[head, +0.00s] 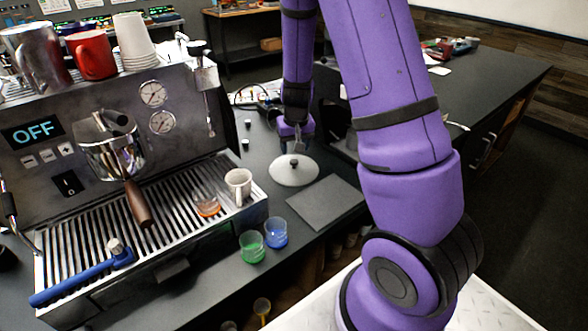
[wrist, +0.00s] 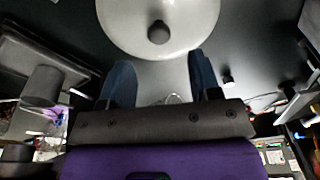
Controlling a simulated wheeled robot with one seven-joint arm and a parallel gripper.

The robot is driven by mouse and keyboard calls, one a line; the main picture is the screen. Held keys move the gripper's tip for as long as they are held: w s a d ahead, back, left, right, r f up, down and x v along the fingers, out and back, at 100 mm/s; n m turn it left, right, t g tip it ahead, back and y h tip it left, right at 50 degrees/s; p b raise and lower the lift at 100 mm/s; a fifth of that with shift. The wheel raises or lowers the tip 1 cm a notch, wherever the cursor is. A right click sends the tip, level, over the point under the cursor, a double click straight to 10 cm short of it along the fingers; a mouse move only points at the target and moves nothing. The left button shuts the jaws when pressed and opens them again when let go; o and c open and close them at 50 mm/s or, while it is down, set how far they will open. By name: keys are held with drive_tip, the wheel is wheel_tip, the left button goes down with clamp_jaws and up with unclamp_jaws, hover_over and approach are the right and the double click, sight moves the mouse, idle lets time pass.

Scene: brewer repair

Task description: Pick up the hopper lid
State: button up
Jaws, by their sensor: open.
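The hopper lid (head: 294,169) is a round, pale grey-white disc with a dark knob in its middle. It lies on the dark counter to the right of the brewer. In the wrist view the lid (wrist: 160,20) shows at the top, cut off by the edge, with its knob (wrist: 158,32) between and beyond my fingertips. My gripper (wrist: 162,75) is open, its two blue fingers apart with nothing between them. In the head view my gripper (head: 296,140) hangs just behind and above the lid; its fingertips are hard to make out.
The brewer (head: 120,140) stands at left, with a white cup (head: 238,186) on its drip tray. A grey flat plate (head: 325,202) lies in front of the lid. Green (head: 252,247) and blue (head: 276,233) glasses stand near the counter's front edge. Small dark knobs lie left of the lid.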

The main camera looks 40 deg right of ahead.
sight(294, 161)
drive_tip(key=shift+w+d+f, duration=0.1)
drive_tip(key=shift+f, duration=1.35)
drive_tip(key=shift+w+d+f, duration=0.1)
drive_tip(key=shift+f, duration=1.3)
drive_tip(key=shift+a, duration=0.1)
drive_tip(key=shift+c, duration=0.2)
drive_tip(key=c, duration=1)
